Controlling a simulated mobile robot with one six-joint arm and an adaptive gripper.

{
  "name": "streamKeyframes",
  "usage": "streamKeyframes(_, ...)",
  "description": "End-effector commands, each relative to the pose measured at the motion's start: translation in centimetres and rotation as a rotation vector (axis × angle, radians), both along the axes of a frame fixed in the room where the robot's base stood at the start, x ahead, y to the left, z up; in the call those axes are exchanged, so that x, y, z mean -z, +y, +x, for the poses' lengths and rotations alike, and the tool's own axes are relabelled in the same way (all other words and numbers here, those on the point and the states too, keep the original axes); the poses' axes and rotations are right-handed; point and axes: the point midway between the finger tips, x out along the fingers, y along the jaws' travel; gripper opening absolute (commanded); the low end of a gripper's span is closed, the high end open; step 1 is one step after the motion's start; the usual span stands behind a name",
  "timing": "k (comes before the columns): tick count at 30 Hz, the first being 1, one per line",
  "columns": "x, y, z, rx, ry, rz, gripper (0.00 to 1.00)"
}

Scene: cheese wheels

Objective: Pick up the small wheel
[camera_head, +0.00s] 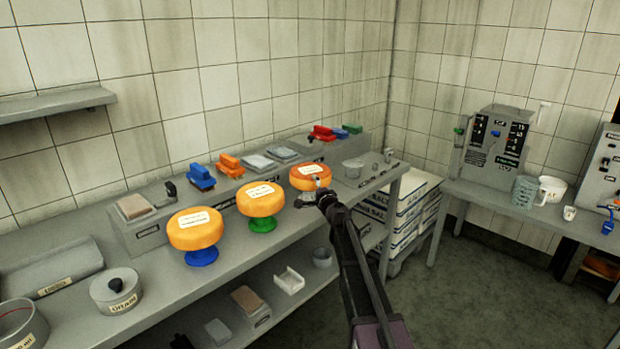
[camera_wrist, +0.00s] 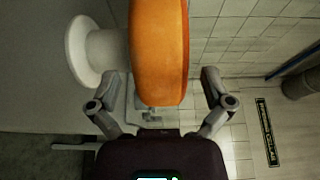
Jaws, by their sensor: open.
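Three orange cheese wheels with white labels stand on pedestals along the bench. The left wheel (camera_head: 195,228) is on a blue stand, the middle wheel (camera_head: 260,199) on a green stand. The right wheel (camera_head: 310,177) looks smallest and is darker orange, but it is also farthest. Its pale stand is mostly hidden behind my gripper (camera_head: 322,190). In the wrist view, my open gripper (camera_wrist: 160,77) has its fingers on either side of an orange wheel (camera_wrist: 160,50) on a white stand (camera_wrist: 88,50), with gaps visible on both sides. Contact cannot be confirmed.
A raised shelf behind the wheels holds blue (camera_head: 201,177) and orange (camera_head: 230,164) blocks. A lidded pot (camera_head: 115,289) stands at the bench's front left. White salt boxes (camera_head: 408,215) are stacked beyond the bench end.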

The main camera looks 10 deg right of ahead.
Motion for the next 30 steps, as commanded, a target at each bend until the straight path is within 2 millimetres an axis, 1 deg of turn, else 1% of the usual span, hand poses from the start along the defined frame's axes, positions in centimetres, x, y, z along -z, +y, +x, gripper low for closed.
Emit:
streamKeyframes(1,0.0,0.1,1.0,0.000,0.000,0.000,1.00)
streamKeyframes(3,0.0,0.3,1.8,0.000,0.000,0.000,1.00)
streamKeyframes(8,0.0,0.6,3.0,0.000,0.000,0.000,1.00)
streamKeyframes(26,0.0,0.6,3.1,0.000,0.000,0.000,1.00)
streamKeyframes(27,0.0,0.6,3.1,0.000,0.000,0.000,0.94)
streamKeyframes(29,0.0,0.6,3.1,0.000,0.000,0.000,0.76)
streamKeyframes(30,0.0,0.6,3.1,0.000,0.000,0.000,0.64)
